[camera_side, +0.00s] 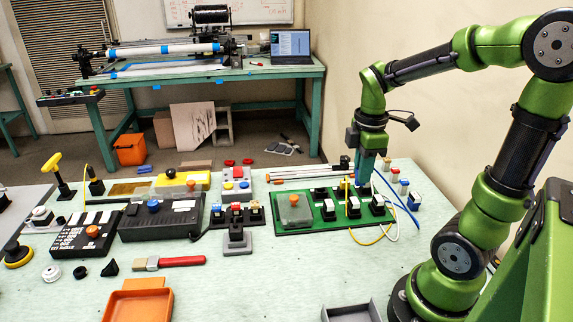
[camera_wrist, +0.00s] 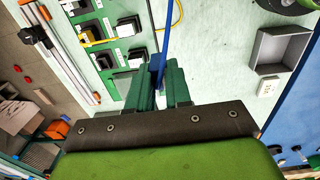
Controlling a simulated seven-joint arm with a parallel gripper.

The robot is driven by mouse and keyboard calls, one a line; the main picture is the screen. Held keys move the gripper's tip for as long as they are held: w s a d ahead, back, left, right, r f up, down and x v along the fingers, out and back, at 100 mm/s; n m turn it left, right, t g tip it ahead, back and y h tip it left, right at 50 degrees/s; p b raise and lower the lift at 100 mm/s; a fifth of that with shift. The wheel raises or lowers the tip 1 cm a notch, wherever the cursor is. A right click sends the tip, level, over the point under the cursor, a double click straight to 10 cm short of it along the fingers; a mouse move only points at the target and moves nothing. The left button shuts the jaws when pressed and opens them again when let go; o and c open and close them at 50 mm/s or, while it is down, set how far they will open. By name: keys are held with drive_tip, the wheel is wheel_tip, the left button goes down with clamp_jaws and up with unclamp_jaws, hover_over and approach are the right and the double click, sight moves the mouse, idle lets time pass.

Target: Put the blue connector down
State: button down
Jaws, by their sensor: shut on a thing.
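My gripper (camera_side: 364,182) points down just above the back right part of the green board (camera_side: 290,224). In the wrist view my gripper (camera_wrist: 161,84) is shut on the blue connector (camera_wrist: 160,66), a thin blue piece between the green fingers. A blue cable (camera_wrist: 169,38) runs up from it in that view. In the side view a blue cable (camera_side: 401,207) curves down to the right of the board. The connector itself is mostly hidden by the fingers there, and I cannot tell whether it touches anything.
Black sockets (camera_side: 377,204) stand on the board near my gripper. Yellow (camera_side: 381,235) and white cables loop at the board's right edge. Small coloured-top blocks (camera_side: 414,200) stand to the right. A grey tray (camera_wrist: 280,48) lies apart, with clear table between it and the board.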

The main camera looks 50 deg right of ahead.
drive_tip(key=a+f, duration=0.7)
drive_tip(key=w+a+f, duration=0.1)
drive_tip(key=a+f, duration=0.3)
drive_tip(key=shift+d+f, duration=0.1)
drive_tip(key=shift+f, duration=1.95)
drive_tip(key=shift+f, duration=0.15)
drive_tip(key=c, duration=1.1)
unclamp_jaws()
drive_tip(key=shift+o, duration=0.2)
